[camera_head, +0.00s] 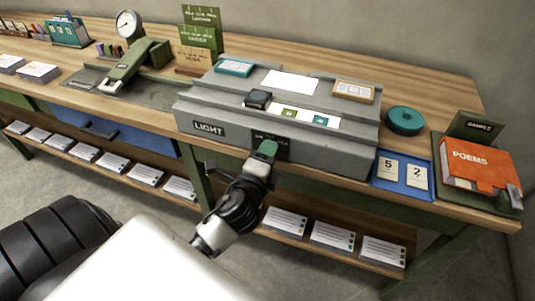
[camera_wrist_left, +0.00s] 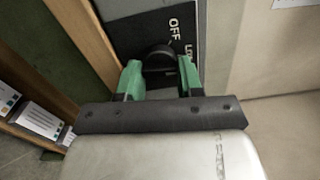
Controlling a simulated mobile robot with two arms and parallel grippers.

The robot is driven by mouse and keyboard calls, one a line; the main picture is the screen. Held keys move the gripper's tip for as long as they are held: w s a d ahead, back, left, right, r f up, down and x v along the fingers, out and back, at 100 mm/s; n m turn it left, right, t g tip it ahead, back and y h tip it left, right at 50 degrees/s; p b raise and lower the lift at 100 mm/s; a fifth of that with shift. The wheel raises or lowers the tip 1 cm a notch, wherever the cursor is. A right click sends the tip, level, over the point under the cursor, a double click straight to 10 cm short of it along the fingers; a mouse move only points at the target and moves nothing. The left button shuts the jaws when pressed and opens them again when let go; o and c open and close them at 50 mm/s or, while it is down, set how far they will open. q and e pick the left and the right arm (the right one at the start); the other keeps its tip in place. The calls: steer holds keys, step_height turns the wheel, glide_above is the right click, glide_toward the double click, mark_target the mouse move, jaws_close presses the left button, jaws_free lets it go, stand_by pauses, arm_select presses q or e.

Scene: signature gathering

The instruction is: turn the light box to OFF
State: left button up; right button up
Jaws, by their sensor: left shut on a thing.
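The grey light box (camera_head: 231,109) stands on the wooden workbench, with a "LIGHT" label on its front face. A dark switch plate (camera_wrist_left: 130,38) on that front face shows "OFF" and part of another word, cut off by my finger, in the left wrist view. A round black knob (camera_wrist_left: 160,62) sits on this plate. My left gripper (camera_wrist_left: 160,80) has green fingertips on both sides of the knob and is shut on it. In the head view my left gripper (camera_head: 266,150) is at the box's front face and hides most of the knob. My right gripper is not in view.
A blue tray (camera_head: 403,190) with number cards, a green round tin (camera_head: 405,120) and an orange "POEMS" book (camera_head: 478,165) lie to the right of the box. A green press (camera_head: 135,65) stands left. Paper stacks (camera_head: 285,222) fill the shelf below.

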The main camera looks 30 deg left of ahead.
arm_select(q)
steer(key=n+p, duration=0.1)
steer(key=n, duration=0.4)
steer(key=n+p, duration=0.2)
steer(key=n, duration=0.4)
steer(key=shift+a+r, duration=0.1)
steer(key=shift+r, duration=0.1)
steer(key=shift+n, duration=0.4)
steer(key=o, duration=0.9)
